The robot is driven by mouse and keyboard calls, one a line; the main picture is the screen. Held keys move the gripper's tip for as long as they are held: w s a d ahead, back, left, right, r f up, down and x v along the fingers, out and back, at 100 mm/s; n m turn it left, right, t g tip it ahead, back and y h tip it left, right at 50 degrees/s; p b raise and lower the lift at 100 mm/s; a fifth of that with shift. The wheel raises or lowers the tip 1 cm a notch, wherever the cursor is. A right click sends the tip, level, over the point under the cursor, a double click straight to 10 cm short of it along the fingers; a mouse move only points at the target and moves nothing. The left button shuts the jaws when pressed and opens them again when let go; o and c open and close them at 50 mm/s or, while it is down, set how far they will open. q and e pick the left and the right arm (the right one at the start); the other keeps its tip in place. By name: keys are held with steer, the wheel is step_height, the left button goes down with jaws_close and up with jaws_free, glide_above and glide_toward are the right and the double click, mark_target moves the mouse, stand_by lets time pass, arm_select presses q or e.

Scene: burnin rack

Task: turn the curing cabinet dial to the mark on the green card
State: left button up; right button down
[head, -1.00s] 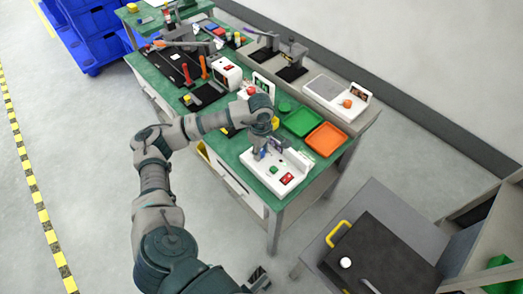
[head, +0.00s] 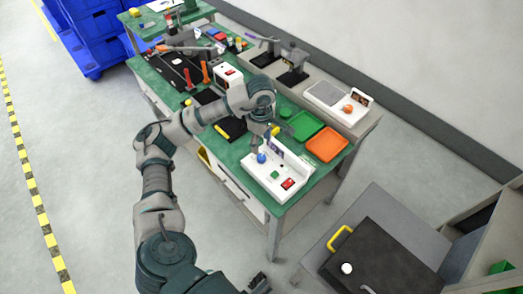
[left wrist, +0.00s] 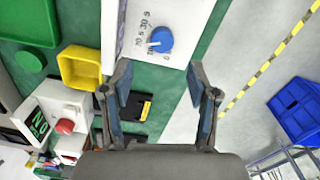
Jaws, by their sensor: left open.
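A round blue dial (head: 261,157) sits on a white panel box (head: 268,180) at the near end of the green bench. In the left wrist view the dial (left wrist: 160,40) has a white pointer and black numbers on its left side; the exact setting is too small to read surely. My left gripper (head: 265,136) is open and empty, a little behind and above the dial. Its fingers (left wrist: 158,70) stand apart below the dial in the wrist view, not touching it. A green card (left wrist: 40,123) with white figures, perhaps 20, stands by a white unit with a red knob.
The panel also has a green button (head: 276,174) and a red switch (head: 288,184). Green (head: 304,125) and orange (head: 326,144) trays lie behind it. A yellow bin (left wrist: 80,68) is near the gripper. A dark-topped stand with a yellow handle (head: 340,238) is at right.

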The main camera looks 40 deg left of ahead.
arm_select(q)
step_height(320, 180, up, 4)
steer(key=shift+a+r, duration=0.15)
stand_by(0.6)
